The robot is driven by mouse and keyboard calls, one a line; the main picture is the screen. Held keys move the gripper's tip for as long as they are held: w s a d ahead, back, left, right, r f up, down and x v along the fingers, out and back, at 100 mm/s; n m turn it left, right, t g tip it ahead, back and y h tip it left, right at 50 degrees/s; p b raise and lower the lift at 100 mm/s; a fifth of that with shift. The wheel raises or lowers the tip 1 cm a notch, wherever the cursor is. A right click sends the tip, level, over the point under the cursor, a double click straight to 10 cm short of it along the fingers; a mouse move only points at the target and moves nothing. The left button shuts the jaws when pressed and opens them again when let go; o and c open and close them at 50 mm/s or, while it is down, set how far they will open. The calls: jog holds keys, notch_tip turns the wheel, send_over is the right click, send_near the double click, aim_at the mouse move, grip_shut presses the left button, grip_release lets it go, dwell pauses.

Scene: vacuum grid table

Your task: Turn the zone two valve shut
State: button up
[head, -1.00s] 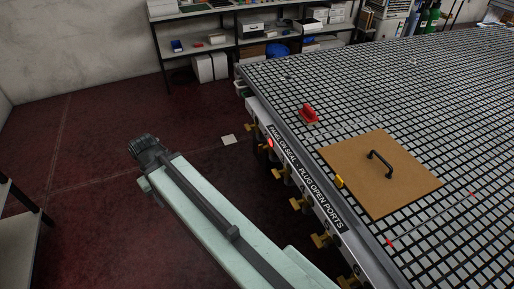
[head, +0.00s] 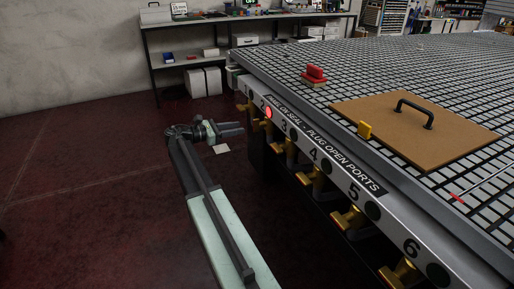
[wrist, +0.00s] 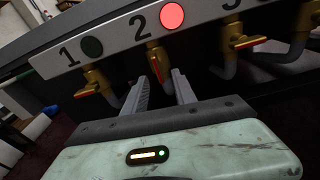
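The zone two valve (wrist: 158,58) is brass with a red-marked lever that hangs roughly downward, in line with its body, below the label 2. The lamp (wrist: 172,15) beside that label glows red and also shows in the head view (head: 268,113). My gripper (wrist: 160,76) is open in the wrist view, its two grey fingers apart, with the zone two lever showing between and beyond their tips. Whether the fingers touch the lever cannot be told. In the head view my gripper (head: 241,129) points right toward the table's front edge, below the red lamp.
The zone one valve (wrist: 93,80) and zone three valve (wrist: 236,40) flank it, their levers turned sideways; their lamps are dark. The grid table (head: 464,65) carries a brown board (head: 370,125) and a red block (head: 315,74). The floor left of my arm is clear.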

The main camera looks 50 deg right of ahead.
aim_at(256, 123)
jog(key=shift+n+g+h, duration=0.4)
jog(key=x, duration=0.9)
jog(key=shift+w+d, duration=0.35)
grip_shut()
